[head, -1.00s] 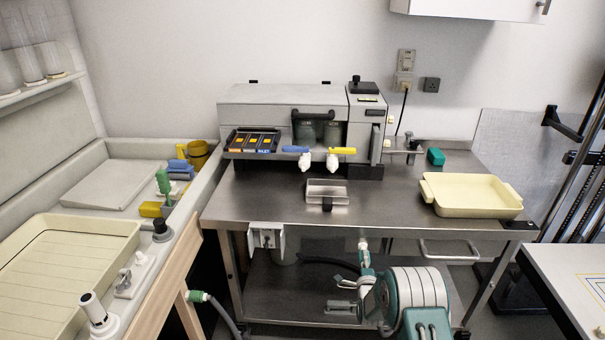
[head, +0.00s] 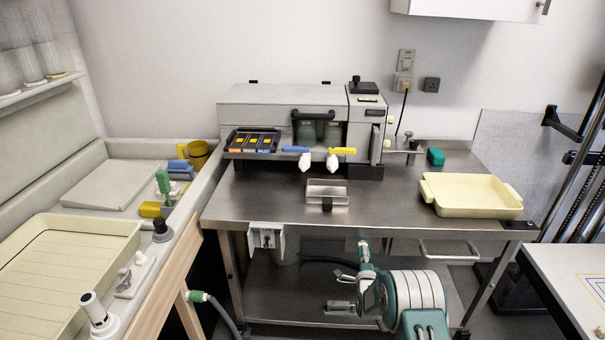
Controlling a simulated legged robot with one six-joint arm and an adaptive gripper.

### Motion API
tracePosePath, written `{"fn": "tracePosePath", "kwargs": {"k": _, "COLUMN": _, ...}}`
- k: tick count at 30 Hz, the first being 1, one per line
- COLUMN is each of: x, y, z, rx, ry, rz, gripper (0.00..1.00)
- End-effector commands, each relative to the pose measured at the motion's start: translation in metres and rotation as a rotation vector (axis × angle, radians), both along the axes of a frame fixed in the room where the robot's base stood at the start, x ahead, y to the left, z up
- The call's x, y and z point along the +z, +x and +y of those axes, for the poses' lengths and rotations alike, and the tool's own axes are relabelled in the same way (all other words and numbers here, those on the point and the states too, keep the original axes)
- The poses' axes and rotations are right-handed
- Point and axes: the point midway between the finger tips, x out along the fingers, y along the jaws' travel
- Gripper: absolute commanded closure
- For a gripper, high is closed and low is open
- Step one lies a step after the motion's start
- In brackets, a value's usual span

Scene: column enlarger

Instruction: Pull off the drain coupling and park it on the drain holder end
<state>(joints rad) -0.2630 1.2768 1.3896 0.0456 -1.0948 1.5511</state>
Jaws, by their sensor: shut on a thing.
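My gripper (head: 348,278) is below the front of the steel table, above the lower shelf, seen from behind and partly hidden by my own arm. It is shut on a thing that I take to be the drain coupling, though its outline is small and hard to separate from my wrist. A dark hose (head: 322,260) runs from the left to this spot. A green coupling with a pale end (head: 196,297) sits on a grey hose beside the wooden leg at lower left. I cannot tell which part is the drain holder end.
The sink bench (head: 205,190) stands at left.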

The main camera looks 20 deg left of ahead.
Motion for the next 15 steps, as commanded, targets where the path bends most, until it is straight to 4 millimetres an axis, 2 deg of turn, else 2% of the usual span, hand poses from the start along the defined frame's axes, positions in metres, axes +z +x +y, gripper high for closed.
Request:
{"fn": "tracePosePath", "kwargs": {"k": 7, "x": 0.0003, "y": 0.0002, "z": -0.0001, "rx": 0.0, "ry": 0.0, "rz": 0.0, "gripper": 1.0}}
{"fn": "tracePosePath", "kwargs": {"k": 8, "x": 0.0003, "y": 0.0002, "z": -0.0001, "rx": 0.0, "ry": 0.0, "rz": 0.0, "gripper": 0.39}}
{"fn": "tracePosePath", "kwargs": {"k": 9, "x": 0.0003, "y": 0.0002, "z": -0.0001, "rx": 0.0, "ry": 0.0, "rz": 0.0, "gripper": 0.21}}
{"fn": "tracePosePath", "kwargs": {"k": 10, "x": 0.0003, "y": 0.0002, "z": -0.0001, "rx": 0.0, "ry": 0.0, "rz": 0.0, "gripper": 0.12}}
{"fn": "tracePosePath", "kwargs": {"k": 15, "x": 0.0002, "y": 0.0, "z": 0.0, "rx": 0.0, "ry": 0.0, "rz": 0.0, "gripper": 0.12}}
